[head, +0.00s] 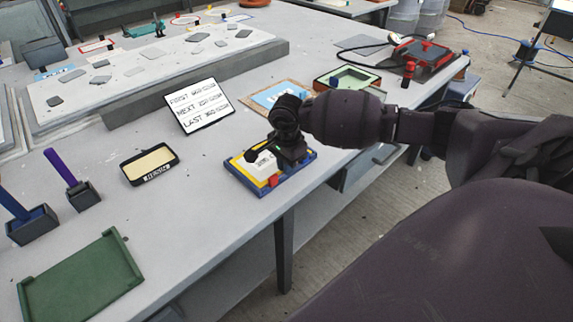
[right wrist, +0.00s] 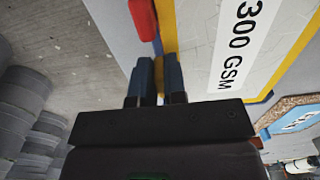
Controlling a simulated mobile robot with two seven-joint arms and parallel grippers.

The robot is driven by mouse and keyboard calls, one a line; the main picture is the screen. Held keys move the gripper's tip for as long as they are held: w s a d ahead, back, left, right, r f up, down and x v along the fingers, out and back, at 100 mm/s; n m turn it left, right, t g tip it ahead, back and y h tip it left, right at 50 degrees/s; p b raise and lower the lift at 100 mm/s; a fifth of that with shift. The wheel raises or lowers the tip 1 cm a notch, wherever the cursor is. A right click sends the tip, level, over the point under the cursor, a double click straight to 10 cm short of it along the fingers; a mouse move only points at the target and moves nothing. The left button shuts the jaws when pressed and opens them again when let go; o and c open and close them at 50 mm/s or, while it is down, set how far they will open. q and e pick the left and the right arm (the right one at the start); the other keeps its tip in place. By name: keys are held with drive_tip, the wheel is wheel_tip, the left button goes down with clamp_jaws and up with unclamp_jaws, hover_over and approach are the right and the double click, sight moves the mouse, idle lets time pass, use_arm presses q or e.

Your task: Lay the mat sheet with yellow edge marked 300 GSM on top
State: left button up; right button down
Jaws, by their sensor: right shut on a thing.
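The mat sheet (head: 258,160) is white with a yellow edge and lies on a blue tray (head: 244,180) near the table's front edge. In the right wrist view the sheet (right wrist: 205,55) shows the label "300 GSM" (right wrist: 236,45) and a yellow strip (right wrist: 296,45). My right gripper (head: 275,160) is down over the tray's right side and hides part of the sheet. In the right wrist view its fingers (right wrist: 157,75) are close together with a yellow part of the sheet between them. My left gripper is not in view.
A sign (head: 198,105) lists FIRST, NEXT and LAST; its weights are hard to read. Bare table lies left of the blue tray.

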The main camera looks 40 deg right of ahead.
drive_tip(key=c, duration=1.1)
unclamp_jaws()
wheel_tip(320, 180, up, 5)
drive_tip(key=shift+r, duration=0.1)
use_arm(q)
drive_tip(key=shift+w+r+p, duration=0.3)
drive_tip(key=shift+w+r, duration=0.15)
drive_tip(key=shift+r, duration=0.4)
use_arm(e)
wheel_tip(320, 180, up, 6)
drive_tip(key=shift+f, duration=0.15)
